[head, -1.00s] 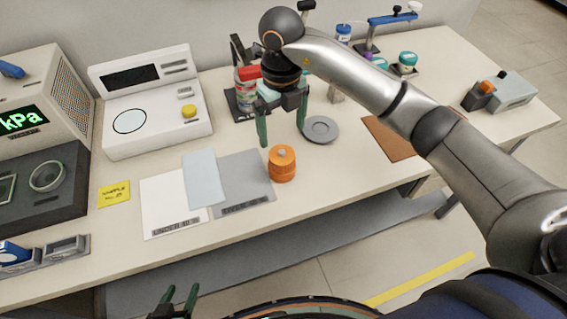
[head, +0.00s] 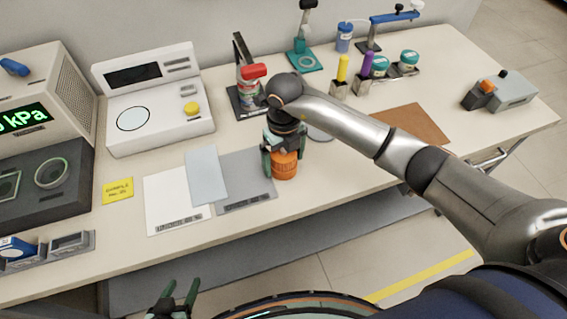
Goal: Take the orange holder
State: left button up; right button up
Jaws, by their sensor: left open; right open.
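The orange holder (head: 285,167) is a short ribbed orange cylinder standing upright on the table, at the right edge of the grey sheet. My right gripper (head: 284,158) is lowered over it from above, with its green fingers open on either side of the holder's upper part. The gripper hides the holder's top, and I cannot tell whether the fingers touch it. My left gripper (head: 178,294) is open and empty, low at the bottom edge of the view, in front of the table.
A white sheet (head: 172,212) and a grey sheet (head: 240,190) lie left of the holder. A grey round dish (head: 320,133) is partly hidden behind my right arm. A brown mat (head: 415,124) lies to the right. A red-capped jar (head: 250,92) stands behind.

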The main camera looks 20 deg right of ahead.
grip_shut()
jog(key=shift+w+r, duration=0.1)
jog(key=shift+r, duration=0.05)
dwell(0.6)
